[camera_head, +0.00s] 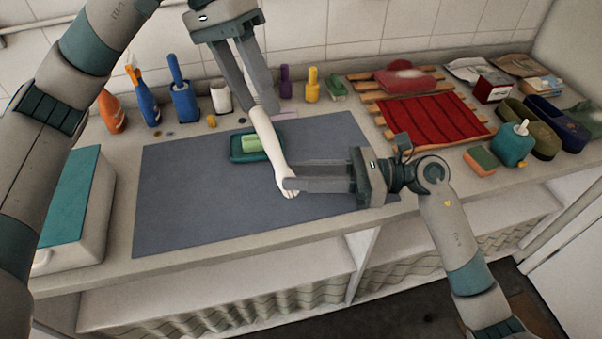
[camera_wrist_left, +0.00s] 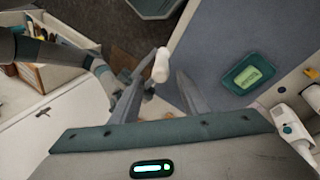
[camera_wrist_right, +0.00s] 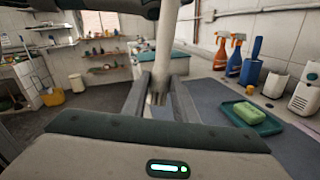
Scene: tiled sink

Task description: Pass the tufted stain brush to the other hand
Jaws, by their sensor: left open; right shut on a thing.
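The tufted stain brush (camera_head: 268,138) is a long cream stick held tilted above the grey mat, its upper end toward my left gripper. My right gripper (camera_head: 293,175) is shut on its lower part. My left gripper (camera_head: 258,112) is open, its fingers on either side of the brush's upper end. In the left wrist view, the pale brush end (camera_wrist_left: 161,66) shows between the open fingers. In the right wrist view, the brush (camera_wrist_right: 166,40) rises from between the fingers.
A green soap (camera_head: 251,143) in a teal dish (camera_head: 240,157) lies just behind the brush on the grey mat (camera_head: 185,205). Bottles and holders line the wall at the back left. A red cloth (camera_head: 433,118) on a wooden rack lies right. The mat's left part is clear.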

